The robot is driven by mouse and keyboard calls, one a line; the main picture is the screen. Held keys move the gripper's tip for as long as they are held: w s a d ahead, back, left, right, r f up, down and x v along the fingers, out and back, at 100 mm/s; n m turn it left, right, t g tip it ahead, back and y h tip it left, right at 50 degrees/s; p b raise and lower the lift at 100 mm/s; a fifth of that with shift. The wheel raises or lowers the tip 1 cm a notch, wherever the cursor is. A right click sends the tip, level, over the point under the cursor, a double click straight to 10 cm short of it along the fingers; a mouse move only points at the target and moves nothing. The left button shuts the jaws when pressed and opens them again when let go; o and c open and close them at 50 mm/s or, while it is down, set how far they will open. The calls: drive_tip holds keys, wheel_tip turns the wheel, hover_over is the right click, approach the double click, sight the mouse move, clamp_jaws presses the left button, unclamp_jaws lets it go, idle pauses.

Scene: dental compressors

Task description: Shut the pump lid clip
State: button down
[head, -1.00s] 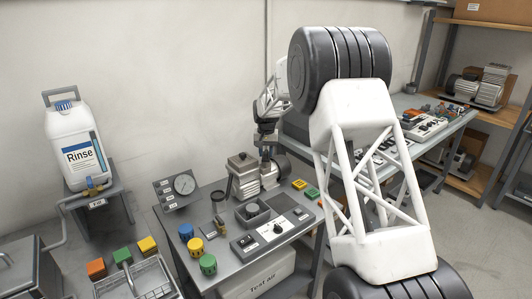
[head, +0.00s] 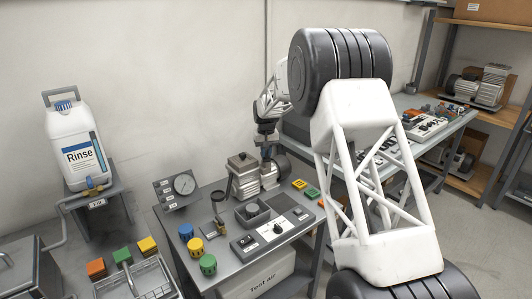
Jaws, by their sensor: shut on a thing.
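The pump (head: 245,182) stands on the grey test bench, a ribbed metal body with a square lid (head: 242,161) on top. My gripper (head: 266,152) is at the pump's right rear side, small and dark in the head view. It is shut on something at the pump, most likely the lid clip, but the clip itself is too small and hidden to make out. The lid looks seated on the pump body. Part of the pump's right side is behind my gripper.
A gauge panel (head: 177,190) stands left of the pump. A dark funnel-topped post (head: 218,197), a control box (head: 272,229) and blue, yellow and green knobs crowd the bench front. A rinse jug (head: 79,150) stands at left. My arm covers much of the right side.

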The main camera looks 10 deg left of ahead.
drive_tip(key=n, duration=1.5)
drive_tip(key=shift+w+d, duration=0.1)
idle(0.5)
drive_tip(key=c, duration=1.1)
unclamp_jaws()
